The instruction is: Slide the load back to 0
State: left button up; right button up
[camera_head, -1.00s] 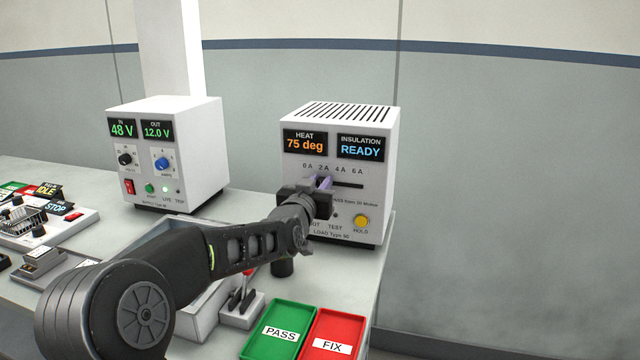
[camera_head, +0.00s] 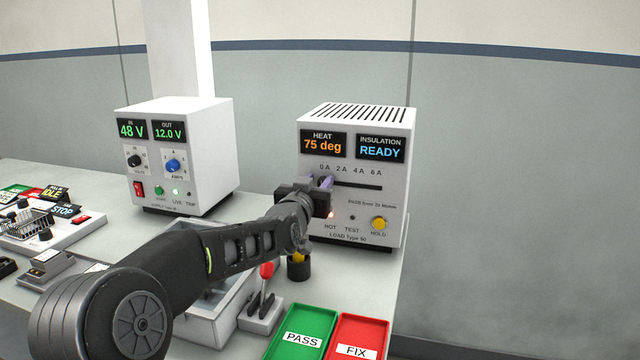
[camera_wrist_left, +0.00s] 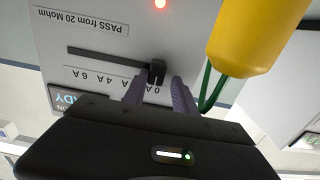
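The load box (camera_head: 356,165) has a horizontal slider slot (camera_head: 360,185) under marks from 0 A to 6 A. Its displays read HEAT 75 deg and INSULATION READY. In the left wrist view, where the panel appears upside down, the black slider knob (camera_wrist_left: 157,72) is at the 0 A end of the slot. My left gripper (camera_head: 325,183) is at the panel below the 0 A mark. Its purple fingers (camera_wrist_left: 159,93) stand on either side of the knob, with small gaps visible. In the head view the gripper hides the knob. My right gripper is not in view.
A yellow cylinder (camera_wrist_left: 252,38) with a green cord is close to the fingers in the left wrist view. The HOT lamp (camera_head: 331,215) glows. A yellow HOLD button (camera_head: 378,223), a red-knobbed lever (camera_head: 266,270), and PASS (camera_head: 302,335) and FIX (camera_head: 357,340) trays are nearby.

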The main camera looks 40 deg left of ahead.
pick_arm(q)
jog(key=shift+o, duration=0.9)
jog(key=shift+d, duration=0.1)
jog(key=shift+s+d, duration=0.1)
jog(key=shift+s, duration=0.2)
jog(key=b+v, duration=0.1)
jog(key=v, duration=0.6)
